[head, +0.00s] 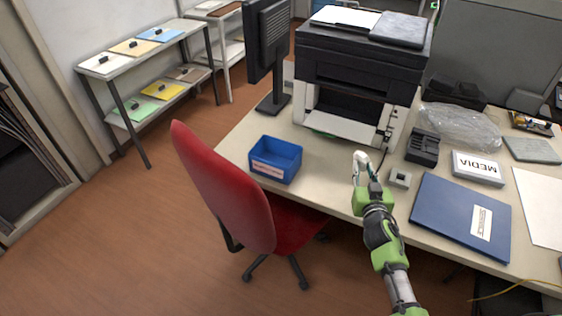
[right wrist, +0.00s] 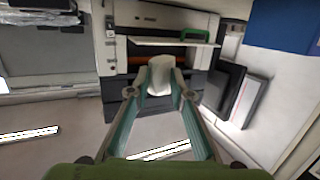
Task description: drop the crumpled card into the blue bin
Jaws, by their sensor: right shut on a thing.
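The blue bin (head: 268,178) stands upright on the desk near its left front corner, with a pale label on its front. My right gripper (head: 361,160) is above the desk, to the right of the bin and apart from it. It is shut on the crumpled card, a small white lump (right wrist: 160,76) between the fingertips in the right wrist view. In the head view the card is hard to tell from the fingertips. The inside of the bin shows only in part. My left gripper is in neither view.
A large printer (head: 358,68) stands behind the gripper, and a monitor (head: 268,45) is behind the bin. A red chair (head: 222,185) is pushed against the desk's front edge. Bare desk lies between bin and gripper.

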